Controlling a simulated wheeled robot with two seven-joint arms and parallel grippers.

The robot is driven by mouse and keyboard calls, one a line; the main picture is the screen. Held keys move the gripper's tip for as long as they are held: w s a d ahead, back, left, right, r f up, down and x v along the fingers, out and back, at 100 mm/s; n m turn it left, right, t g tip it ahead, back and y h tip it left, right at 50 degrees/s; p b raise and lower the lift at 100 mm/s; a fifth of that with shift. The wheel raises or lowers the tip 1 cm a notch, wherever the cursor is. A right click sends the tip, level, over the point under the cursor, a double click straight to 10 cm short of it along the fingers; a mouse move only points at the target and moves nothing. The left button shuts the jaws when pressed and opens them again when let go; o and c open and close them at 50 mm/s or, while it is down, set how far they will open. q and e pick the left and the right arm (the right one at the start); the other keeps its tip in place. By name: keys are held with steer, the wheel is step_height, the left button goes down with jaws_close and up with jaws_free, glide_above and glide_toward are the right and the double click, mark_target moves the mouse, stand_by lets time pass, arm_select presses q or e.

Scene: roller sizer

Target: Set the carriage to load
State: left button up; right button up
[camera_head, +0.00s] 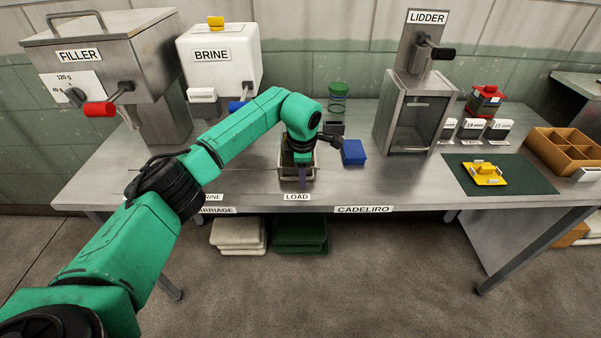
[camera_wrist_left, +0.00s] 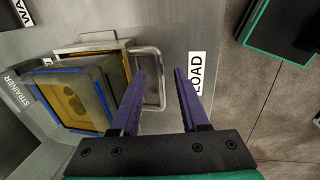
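The carriage (camera_head: 285,184) is a small metal tray at the table's front, just behind the LOAD label (camera_head: 297,197). My left arm and gripper (camera_head: 302,182) cover part of it in the head view. In the left wrist view, its wire loop handle (camera_wrist_left: 161,85) lies beside the LOAD label (camera_wrist_left: 197,72). My left gripper (camera_wrist_left: 161,72) is open, with purple fingers pointing down. The handle's outer bar appears between the fingertips, but I cannot tell whether they reach down around it. A blue-edged box with a yellow inside (camera_wrist_left: 75,100) sits by the handle. My right gripper is not in view.
The filler (camera_head: 105,60) and brine tank (camera_head: 220,60) stand at the back left. A blue block (camera_head: 354,151) lies right of the carriage. The lidder (camera_head: 410,110) stands behind it. A green mat (camera_head: 530,180) with a yellow piece (camera_head: 485,173) lies right.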

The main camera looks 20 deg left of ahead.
arm_select(q)
steer(key=shift+a, duration=0.1)
steer(key=shift+r, duration=0.2)
step_height(320, 180, up, 14)
steer(key=s+d+b, duration=0.1)
steer(key=s+b, duration=0.1)
steer(key=shift+s+b, duration=0.35)
steer(key=shift+b, duration=0.05)
steer(key=shift+f, duration=0.15)
